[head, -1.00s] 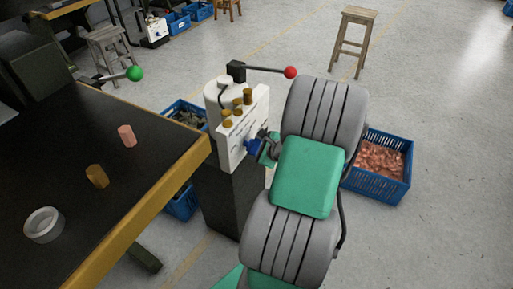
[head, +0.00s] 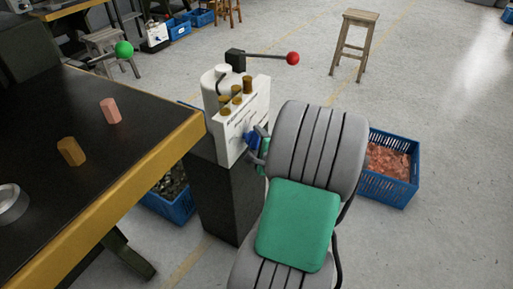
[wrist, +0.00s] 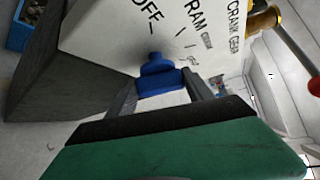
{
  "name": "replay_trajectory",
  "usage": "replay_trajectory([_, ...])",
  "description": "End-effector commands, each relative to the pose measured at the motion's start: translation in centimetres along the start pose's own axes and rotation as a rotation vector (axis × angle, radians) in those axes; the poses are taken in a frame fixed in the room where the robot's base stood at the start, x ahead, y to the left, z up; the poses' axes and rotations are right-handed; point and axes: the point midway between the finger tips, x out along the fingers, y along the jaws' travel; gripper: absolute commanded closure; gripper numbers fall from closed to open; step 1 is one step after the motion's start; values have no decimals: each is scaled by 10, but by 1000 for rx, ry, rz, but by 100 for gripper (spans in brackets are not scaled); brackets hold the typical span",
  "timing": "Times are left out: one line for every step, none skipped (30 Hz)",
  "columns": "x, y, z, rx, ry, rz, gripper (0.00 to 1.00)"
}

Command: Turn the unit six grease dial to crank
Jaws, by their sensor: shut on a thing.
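The white unit (head: 240,118) stands on a dark pedestal, with several brass caps on its top edge and a blue dial (head: 251,138) on its front face. In the wrist view, the blue dial (wrist: 160,76) sits below printed labels on the white face, among them OFF, RAM and CRANK GEAR. I cannot tell exactly which label the dial points to.
A black table with a yellow edge (head: 160,152) is at left, holding a pink block (head: 110,111) and a brass block (head: 71,151). A red-knobbed lever (head: 292,58) sticks out behind the unit. A blue crate of copper pieces (head: 389,194) is at right.

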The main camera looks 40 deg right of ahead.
Motion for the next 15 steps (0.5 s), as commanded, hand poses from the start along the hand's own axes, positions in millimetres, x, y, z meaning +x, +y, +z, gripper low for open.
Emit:
replay_trajectory([1, 4, -1, -10, 1, -11, 80])
replay_trajectory([1, 4, -1, -16, 0, -17, 80])
replay_trajectory([1, 3, -1, -23, 0, -24, 80])
replay_trajectory([1, 3, -1, -27, 0, -27, 80])
replay_trajectory([0, 2, 0, -30, 0, -31, 80])
replay_trajectory([0, 2, 0, -34, 0, -34, 80])
replay_trajectory([0, 2, 0, -36, 0, -36, 80])
replay_trajectory([0, 2, 0, -37, 0, -38, 80])
replay_trajectory([0, 1, 0, -39, 0, -39, 80])
replay_trajectory([0, 1, 0, -40, 0, -40, 80])
replay_trajectory([0, 1, 0, -40, 0, -40, 80])
replay_trajectory([0, 1, 0, -40, 0, -40, 80])
replay_trajectory([0, 0, 0, -40, 0, -40, 80])
replay_trajectory([0, 0, 0, -40, 0, -40, 80])
replay_trajectory([0, 0, 0, -40, 0, -40, 80])
